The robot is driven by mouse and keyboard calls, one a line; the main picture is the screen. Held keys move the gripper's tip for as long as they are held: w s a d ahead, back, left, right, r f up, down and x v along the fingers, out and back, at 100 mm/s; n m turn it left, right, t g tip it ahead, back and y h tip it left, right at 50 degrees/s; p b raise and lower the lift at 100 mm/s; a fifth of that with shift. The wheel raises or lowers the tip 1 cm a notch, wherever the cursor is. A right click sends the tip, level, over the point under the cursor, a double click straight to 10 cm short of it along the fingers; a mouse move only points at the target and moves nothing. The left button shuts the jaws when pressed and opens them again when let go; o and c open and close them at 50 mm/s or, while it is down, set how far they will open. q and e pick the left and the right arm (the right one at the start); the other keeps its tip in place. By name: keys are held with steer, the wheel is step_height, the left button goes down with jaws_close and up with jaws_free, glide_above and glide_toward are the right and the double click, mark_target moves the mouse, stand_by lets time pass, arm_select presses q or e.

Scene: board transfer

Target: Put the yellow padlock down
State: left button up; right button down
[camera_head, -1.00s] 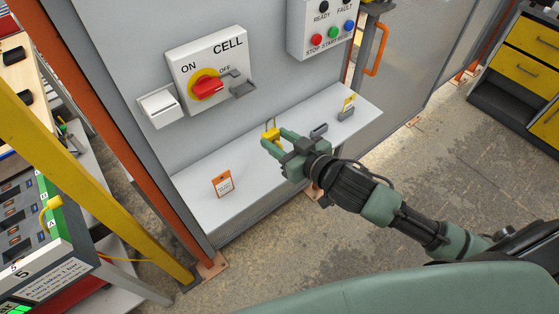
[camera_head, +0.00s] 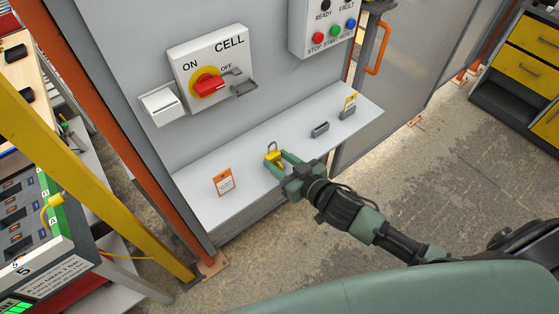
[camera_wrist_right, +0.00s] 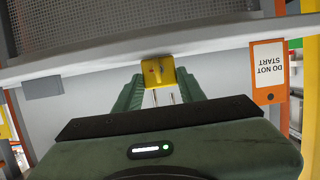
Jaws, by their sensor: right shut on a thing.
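The yellow padlock (camera_head: 273,155) with its grey shackle up is between the fingertips of my right gripper (camera_head: 277,161), over the white shelf (camera_head: 240,165). My right gripper is shut on it. In the right wrist view the padlock (camera_wrist_right: 158,71) sits between the two green fingers of the gripper (camera_wrist_right: 160,88), near the shelf edge (camera_wrist_right: 120,58). I cannot tell whether the padlock touches the shelf. My left gripper is not in view.
A grey block (camera_head: 320,129) and a small yellow-labelled holder (camera_head: 348,108) are to the right. The red switch (camera_head: 208,85) is on the panel above. The shelf between is clear.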

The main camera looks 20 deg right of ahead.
steer(key=c, duration=0.9)
jaws_free()
steer(key=shift+f, duration=0.1)
steer(key=shift+o, duration=0.2)
steer(key=shift+r, duration=0.25)
steer(key=shift+s+d, duration=0.1)
steer(key=shift+s, duration=0.2)
steer(key=b+v, duration=0.2)
steer(key=v, duration=0.9)
steer(key=shift+r, duration=0.2)
steer(key=shift+s+d, duration=0.1)
steer(key=shift+s, duration=0.05)
